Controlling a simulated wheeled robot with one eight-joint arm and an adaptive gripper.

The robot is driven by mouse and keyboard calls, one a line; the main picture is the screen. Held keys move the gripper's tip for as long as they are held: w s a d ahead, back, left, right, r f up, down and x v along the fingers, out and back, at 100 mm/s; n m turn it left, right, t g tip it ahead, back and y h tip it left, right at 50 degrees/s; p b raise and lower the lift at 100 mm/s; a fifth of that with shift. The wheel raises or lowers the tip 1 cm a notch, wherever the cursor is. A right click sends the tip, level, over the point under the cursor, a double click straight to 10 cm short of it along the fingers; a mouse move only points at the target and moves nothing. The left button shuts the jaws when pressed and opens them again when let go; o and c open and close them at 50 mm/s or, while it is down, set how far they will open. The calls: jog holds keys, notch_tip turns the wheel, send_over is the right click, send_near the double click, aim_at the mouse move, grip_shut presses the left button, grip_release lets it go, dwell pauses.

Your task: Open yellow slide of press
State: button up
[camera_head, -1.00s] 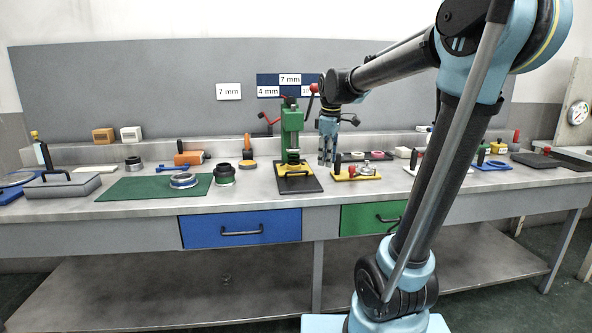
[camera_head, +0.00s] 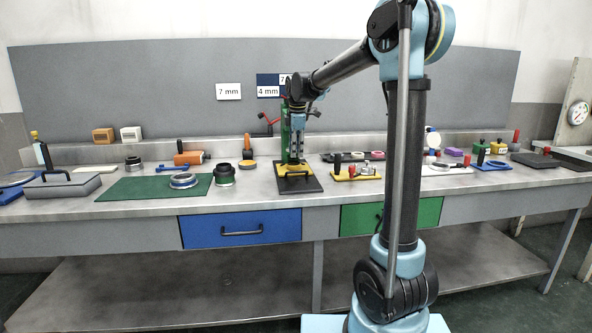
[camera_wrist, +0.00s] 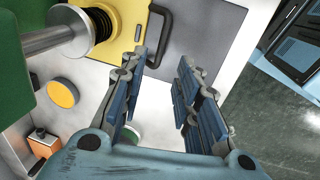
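The green press (camera_head: 285,137) stands on the bench on a dark base plate (camera_head: 311,186). Its yellow slide (camera_head: 284,170) lies low at the front, partly behind my gripper. In the wrist view the yellow slide (camera_wrist: 118,40) lies under the press's metal ram, with a black bar handle (camera_wrist: 166,28) at its edge over the grey plate. My gripper (camera_head: 295,160) points down in front of the press. In the wrist view my gripper (camera_wrist: 163,60) is open and empty, its fingertips just short of the handle in the picture. I cannot tell if they touch it.
A green mat (camera_head: 130,188) with a ring and a dark round pot (camera_head: 224,174) are to the left. A yellow fixture (camera_head: 343,177) stands close on the right. A blue drawer (camera_head: 205,232) is below the bench edge.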

aim_at(295, 172)
jog(key=f, duration=0.2)
jog(key=w+f, duration=0.1)
jog(key=f, duration=0.5)
jog(key=shift+w+a+f, duration=0.15)
jog(key=shift+w, duration=0.1)
grip_shut()
